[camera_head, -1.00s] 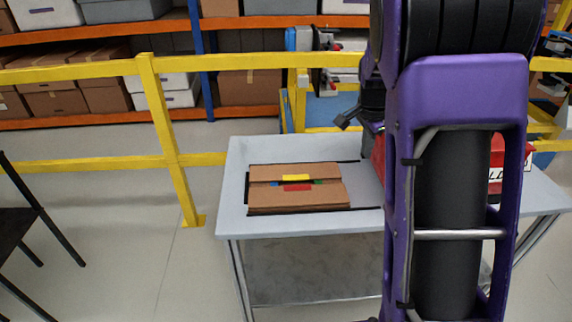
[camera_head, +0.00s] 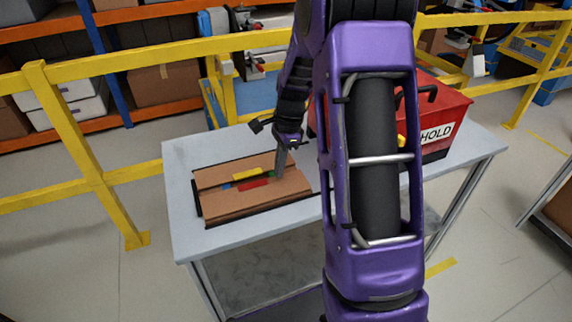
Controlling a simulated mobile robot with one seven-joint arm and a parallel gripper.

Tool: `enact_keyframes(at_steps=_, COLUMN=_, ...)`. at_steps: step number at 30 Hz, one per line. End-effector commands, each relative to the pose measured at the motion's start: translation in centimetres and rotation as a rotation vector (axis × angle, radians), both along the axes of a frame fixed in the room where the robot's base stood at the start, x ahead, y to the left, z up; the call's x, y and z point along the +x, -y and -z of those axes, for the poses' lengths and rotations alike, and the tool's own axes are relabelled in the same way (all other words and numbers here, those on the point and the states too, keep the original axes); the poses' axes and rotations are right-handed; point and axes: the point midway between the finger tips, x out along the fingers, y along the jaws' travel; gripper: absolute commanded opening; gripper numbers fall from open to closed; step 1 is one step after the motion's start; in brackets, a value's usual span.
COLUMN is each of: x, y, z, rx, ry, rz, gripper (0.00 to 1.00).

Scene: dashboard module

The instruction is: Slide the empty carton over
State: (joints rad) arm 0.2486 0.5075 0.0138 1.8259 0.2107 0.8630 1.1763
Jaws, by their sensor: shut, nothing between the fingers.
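The brown carton (camera_head: 250,198) lies flat and low at the left part of the grey table (camera_head: 186,236). My gripper (camera_head: 280,162) points down at the carton's right back part. Its fingers look shut and empty. I cannot tell whether the tip touches the carton or hangs just above it. My arm hides part of the table to the right of the carton.
A red box (camera_head: 440,105) with a "HOLD" label stands on the right of the table, partly behind my arm. Dark lines mark the tabletop around the carton. A yellow railing (camera_head: 100,190) runs behind the table, with shelves beyond.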

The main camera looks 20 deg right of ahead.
Motion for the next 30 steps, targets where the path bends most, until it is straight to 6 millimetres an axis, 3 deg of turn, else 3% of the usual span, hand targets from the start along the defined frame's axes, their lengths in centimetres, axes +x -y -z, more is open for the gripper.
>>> enact_keyframes(at_steps=3, x=-0.1, y=-2.8, z=0.1, rx=0.000, ry=0.001, rz=-0.005, gripper=0.00)
enact_keyframes(at_steps=11, x=-0.2, y=-7.1, z=0.1, rx=-0.001, ry=0.000, rz=-0.004, gripper=0.00)
enact_keyframes(at_steps=17, x=-0.1, y=-7.0, z=1.5, rx=-0.002, ry=0.000, rz=-0.001, gripper=0.00)
enact_keyframes(at_steps=30, x=-0.2, y=-6.2, z=1.8, rx=-0.002, ry=-0.002, rz=0.002, gripper=0.00)
